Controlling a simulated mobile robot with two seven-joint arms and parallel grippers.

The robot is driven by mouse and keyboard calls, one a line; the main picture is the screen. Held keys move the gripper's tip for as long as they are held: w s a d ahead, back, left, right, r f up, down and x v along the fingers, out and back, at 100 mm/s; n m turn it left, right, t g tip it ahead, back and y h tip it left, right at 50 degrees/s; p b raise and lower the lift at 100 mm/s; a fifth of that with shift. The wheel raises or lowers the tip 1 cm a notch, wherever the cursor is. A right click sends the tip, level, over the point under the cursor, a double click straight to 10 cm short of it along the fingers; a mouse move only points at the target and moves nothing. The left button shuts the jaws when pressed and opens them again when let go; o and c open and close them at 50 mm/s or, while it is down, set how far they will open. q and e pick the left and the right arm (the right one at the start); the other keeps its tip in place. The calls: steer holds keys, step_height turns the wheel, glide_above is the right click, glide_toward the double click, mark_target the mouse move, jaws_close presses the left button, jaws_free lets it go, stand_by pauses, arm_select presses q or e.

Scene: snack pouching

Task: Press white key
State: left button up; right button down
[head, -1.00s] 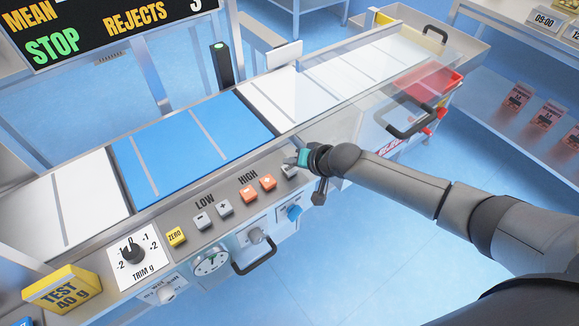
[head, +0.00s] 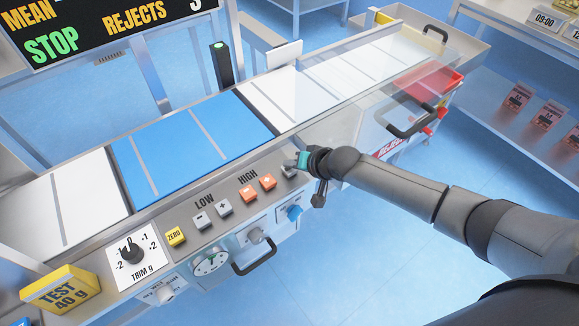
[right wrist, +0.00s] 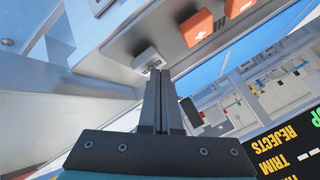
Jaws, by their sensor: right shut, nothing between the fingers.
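The white key (head: 289,171) sits at the right end of the key row on the sloped grey panel, right of the orange HIGH keys. My right gripper (head: 297,162) is over it and partly hides it. In the right wrist view the white key (right wrist: 148,60) has small dark lettering that I cannot read. The shut, empty fingers (right wrist: 162,74) point at its near edge. I cannot tell whether the tips touch it or whether it is pressed in. My left gripper is not in view.
Orange keys (head: 258,187), two pale LOW keys (head: 212,215) and a yellow ZERO key (head: 176,236) lie left along the panel. The conveyor (head: 190,140) runs behind it. The display (head: 110,30) reads STOP.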

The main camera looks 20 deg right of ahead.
mark_target(292, 171)
steer(key=shift+f, duration=0.35)
stand_by(0.3)
steer(key=shift+r, duration=0.15)
steer(key=shift+r+p, duration=0.8)
steer(key=shift+p, duration=0.15)
steer(key=shift+r, duration=0.1)
step_height(292, 171, up, 5)
steer(key=p, duration=0.5)
stand_by(0.4)
